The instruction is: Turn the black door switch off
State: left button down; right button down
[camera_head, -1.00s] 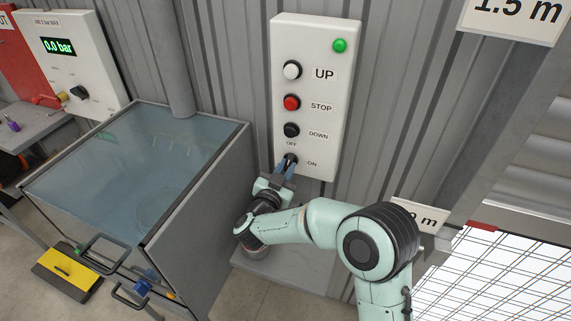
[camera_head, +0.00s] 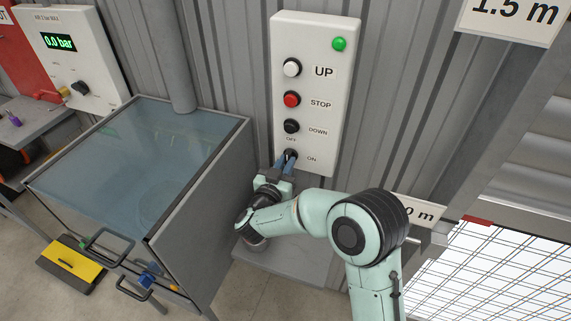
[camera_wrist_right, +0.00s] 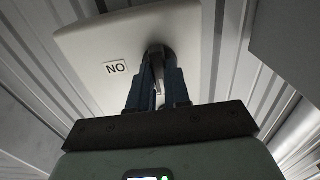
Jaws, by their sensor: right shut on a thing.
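The black door switch (camera_head: 291,154) is at the bottom of a white control panel (camera_head: 318,60), between the OFF and ON labels. My right gripper (camera_head: 288,160) reaches up to it from below. In the right wrist view the blue fingers of my right gripper (camera_wrist_right: 160,85) are shut on the dark switch (camera_wrist_right: 158,55), with the ON label upside down to its left. The fingers hide most of the switch, so its exact angle is hard to tell. My left gripper is not in view.
Above the switch are the DOWN button (camera_head: 291,126), the red STOP button (camera_head: 291,100) and the white UP button (camera_head: 292,67). A green lamp (camera_head: 339,44) is lit. A glass-topped tank (camera_head: 140,165) stands close left of my right arm.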

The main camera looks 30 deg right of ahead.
jog(key=c, duration=1.1)
grip_release()
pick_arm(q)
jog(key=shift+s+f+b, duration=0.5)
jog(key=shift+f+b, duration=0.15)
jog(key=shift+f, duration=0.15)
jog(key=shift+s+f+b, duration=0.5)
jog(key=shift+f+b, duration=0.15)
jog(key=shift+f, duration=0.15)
pick_arm(e)
jog(key=shift+v, duration=6.75)
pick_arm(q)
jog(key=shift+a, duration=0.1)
